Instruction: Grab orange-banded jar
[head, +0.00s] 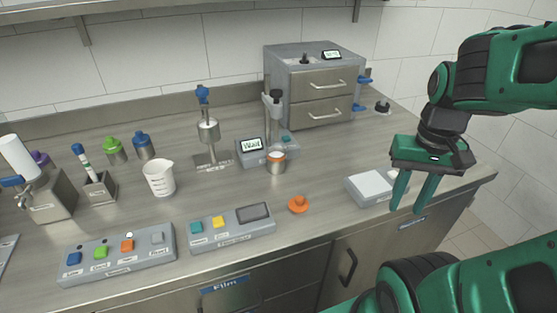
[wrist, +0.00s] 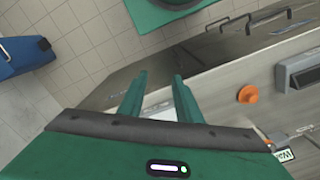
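The orange-banded jar (head: 276,162) is a small metal jar with an orange band near its top. It stands upright at the grey station with the "Wait" display, below a black-topped post. An orange knobbed lid (head: 298,204) lies on the counter in front of it, apart from the jar; the lid also shows in the wrist view (wrist: 247,94). My gripper (head: 408,210) is open and empty, fingers pointing down near the counter's right front edge, well right of the jar. In the wrist view my gripper (wrist: 160,80) shows its two fingers apart with nothing between them.
A white-topped pad (head: 372,186) sits between the lid and my gripper. The post (head: 272,115) rises close behind the jar. A drawer cabinet (head: 318,85) stands behind, a metal stand (head: 209,135) to the left. Button panels (head: 118,255) line the front left.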

